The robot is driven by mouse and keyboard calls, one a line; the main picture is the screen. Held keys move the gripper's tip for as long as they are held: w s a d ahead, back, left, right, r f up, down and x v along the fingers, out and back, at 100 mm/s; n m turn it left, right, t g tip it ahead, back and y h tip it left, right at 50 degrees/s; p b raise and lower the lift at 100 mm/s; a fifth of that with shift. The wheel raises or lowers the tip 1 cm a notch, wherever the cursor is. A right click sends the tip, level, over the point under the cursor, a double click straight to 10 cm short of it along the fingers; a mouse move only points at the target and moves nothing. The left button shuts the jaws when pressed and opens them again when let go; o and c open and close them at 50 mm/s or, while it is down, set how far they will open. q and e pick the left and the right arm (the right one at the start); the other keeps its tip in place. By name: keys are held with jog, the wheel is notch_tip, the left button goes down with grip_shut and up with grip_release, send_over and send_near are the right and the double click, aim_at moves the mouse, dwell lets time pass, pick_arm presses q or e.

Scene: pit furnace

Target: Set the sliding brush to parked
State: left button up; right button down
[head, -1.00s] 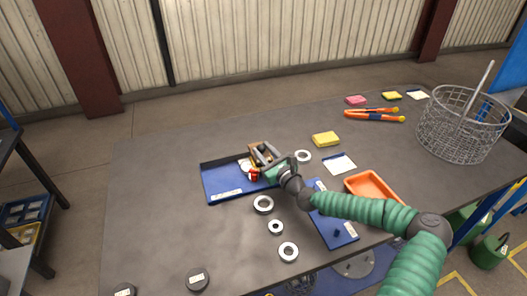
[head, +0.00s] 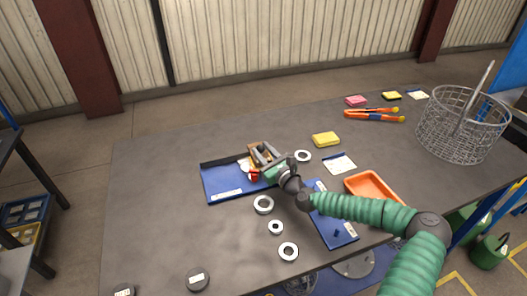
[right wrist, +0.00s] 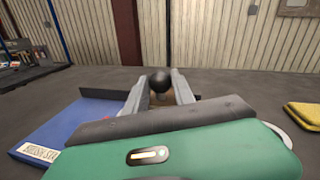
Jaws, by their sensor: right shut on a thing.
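A blue brush station tray (head: 220,184) with a raised dark back edge lies on the grey table, left of my right arm. Its label shows in the right wrist view (right wrist: 38,152). My right gripper (head: 262,153) is at the tray's right end, its fingers shut on a round black knob (right wrist: 160,81). The brown body of the sliding brush (head: 254,148) shows just behind the fingers, mostly hidden by them. A red part (head: 254,175) and a pale disc sit beside the gripper on the tray. My left gripper is not in view.
Pale rings (head: 264,204) lie in front of and beside the tray. A second blue tray (head: 334,233) and an orange tray (head: 372,187) lie under or near my right arm. A yellow sponge (head: 326,139) and a wire basket (head: 462,125) stand farther right.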

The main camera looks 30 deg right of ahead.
jog(key=p, duration=0.1)
send_over(223, 177)
jog(key=c, duration=1.1)
grip_release()
jog(key=shift+d, duration=0.1)
jog(key=shift+o, duration=0.2)
jog(key=s, duration=1.6)
jog(key=shift+s+a+f, duration=0.1)
jog(key=shift+s+a, duration=0.2)
jog(key=shift+s, duration=0.05)
